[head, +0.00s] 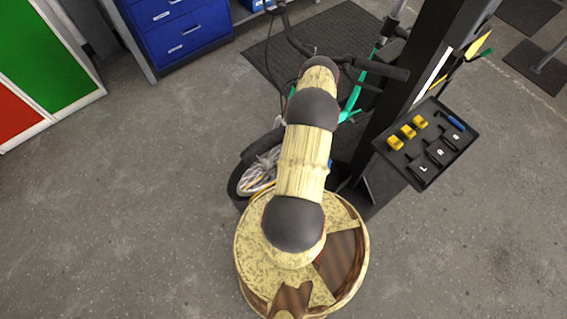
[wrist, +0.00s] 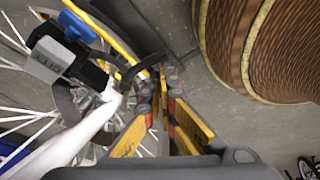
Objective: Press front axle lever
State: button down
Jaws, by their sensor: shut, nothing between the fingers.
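In the wrist view, a black curved lever (wrist: 142,68) sticks out beside the white fork (wrist: 92,128) at the wheel's hub; it looks like the front axle lever. My gripper (wrist: 160,84) has yellow fingers with dark and red joints, and its tips are together with nothing between them. The fingertips are right beside the lever's free end; I cannot tell whether they touch it. The spoked wheel (wrist: 25,105) fills the left of the wrist view. In the head view, my arm hides the gripper and the lever, and only part of the bike (head: 352,100) shows.
A grey and black box with a blue part (wrist: 62,58) sits near the hub. In the head view, a black post (head: 425,50) carries a tray (head: 418,180) of yellow blocks and labelled pieces at right. Blue drawers (head: 182,35) stand behind. Floor at left is clear.

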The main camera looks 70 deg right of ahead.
jog(key=shift+w+d, duration=0.1)
jog(key=shift+w+d, duration=0.4)
jog(key=shift+w, duration=0.15)
jog(key=shift+a, duration=0.1)
